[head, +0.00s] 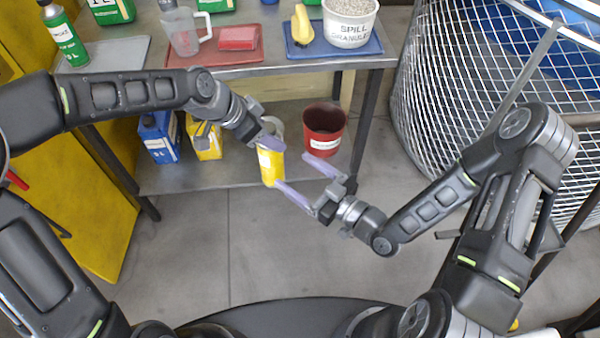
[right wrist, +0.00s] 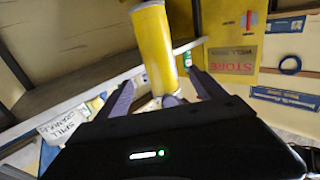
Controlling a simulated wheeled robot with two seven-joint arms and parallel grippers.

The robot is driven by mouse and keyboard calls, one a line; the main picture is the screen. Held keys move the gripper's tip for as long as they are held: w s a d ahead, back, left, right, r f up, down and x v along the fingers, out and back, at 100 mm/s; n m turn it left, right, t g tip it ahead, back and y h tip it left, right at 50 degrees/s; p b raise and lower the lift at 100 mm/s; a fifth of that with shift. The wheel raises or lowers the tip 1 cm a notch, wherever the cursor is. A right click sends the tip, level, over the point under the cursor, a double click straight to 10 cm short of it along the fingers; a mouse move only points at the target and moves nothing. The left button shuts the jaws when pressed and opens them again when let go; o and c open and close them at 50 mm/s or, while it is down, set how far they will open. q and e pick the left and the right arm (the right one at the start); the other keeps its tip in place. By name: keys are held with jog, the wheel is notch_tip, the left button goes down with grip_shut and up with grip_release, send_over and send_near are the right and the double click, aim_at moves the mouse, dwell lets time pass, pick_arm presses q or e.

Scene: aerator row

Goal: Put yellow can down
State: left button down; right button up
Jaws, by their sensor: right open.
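The yellow can (head: 271,168) is in the air in front of the lower shelf, a little tilted. My left gripper (head: 268,143) is at its upper end, with its purple fingers closed on it; part of the grip is hidden. My right gripper (head: 293,172) is open to the right of the can, its fingers spread and pointing toward it. In the right wrist view the can (right wrist: 155,48) shows beyond the two spread fingers (right wrist: 162,88); I cannot tell whether its near end lies between them.
A metal bench (head: 360,60) holds a blue tray (head: 368,48), a red tray, a jug and a bucket of spill granules (head: 350,22). A dark red bucket (head: 324,128) and blue and yellow containers stand on the lower shelf (head: 210,177). A wire mesh cage (head: 440,100) is at right.

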aim_at(263, 148)
jog(key=x, duration=1.2)
jog(key=shift+f, duration=0.1)
jog(key=shift+c, duration=0.6)
jog(key=c, duration=1.5)
pick_arm(q)
jog(key=shift+c, duration=2.3)
grip_release()
pick_arm(e)
jog(key=shift+s, duration=0.1)
pick_arm(q)
jog(key=v, duration=1.2)
